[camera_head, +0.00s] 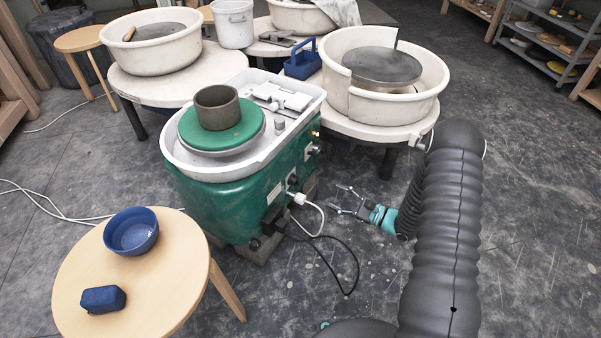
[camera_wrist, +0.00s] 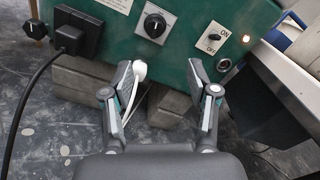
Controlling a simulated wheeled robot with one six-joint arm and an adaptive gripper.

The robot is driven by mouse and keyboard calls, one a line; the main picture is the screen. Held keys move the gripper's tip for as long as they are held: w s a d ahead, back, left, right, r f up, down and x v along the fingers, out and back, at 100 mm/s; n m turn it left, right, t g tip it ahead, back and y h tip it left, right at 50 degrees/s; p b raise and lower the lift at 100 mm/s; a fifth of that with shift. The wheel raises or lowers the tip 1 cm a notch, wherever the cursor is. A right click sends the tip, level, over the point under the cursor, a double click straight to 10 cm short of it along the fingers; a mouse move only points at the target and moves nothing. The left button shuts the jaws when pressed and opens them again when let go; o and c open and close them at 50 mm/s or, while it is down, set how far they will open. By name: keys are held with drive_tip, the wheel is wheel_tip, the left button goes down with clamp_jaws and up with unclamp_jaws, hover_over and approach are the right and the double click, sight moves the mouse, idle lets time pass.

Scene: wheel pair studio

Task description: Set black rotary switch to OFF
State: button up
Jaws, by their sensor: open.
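In the wrist view a white plate marked ON and OFF (camera_wrist: 214,38) with a small black switch is on the green wheel housing (camera_wrist: 185,75); which mark the switch points to is too small to tell. To its left is a larger black knob on a silver dial plate (camera_wrist: 155,23). My gripper (camera_wrist: 160,75) is open and empty, its fingers below the panel and apart from both controls. In the head view my gripper (camera_head: 338,201) is right of the green wheel (camera_head: 225,205), pointing left toward its side. The switch marks are not readable there.
A black plug and cable (camera_wrist: 70,40), a white plug (camera_wrist: 140,70) and a lit lamp (camera_wrist: 224,65) are near the controls. Cables (camera_head: 350,275) hang to the floor. A white wheel basin (camera_head: 355,105) stands behind; a wooden stool (camera_head: 165,275) is front left. Floor on the right is clear.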

drive_tip(key=m, duration=0.2)
drive_tip(key=m+p, duration=0.1)
drive_tip(key=m, duration=0.2)
approach(294, 180)
drive_tip(key=shift+g, duration=0.4)
drive_tip(key=x, duration=0.5)
drive_tip(key=w+f+x, duration=0.1)
drive_tip(key=x, duration=0.2)
drive_tip(key=shift+w+d+f, duration=0.15)
drive_tip(key=shift+w, duration=0.05)
drive_tip(key=shift+c, duration=0.3)
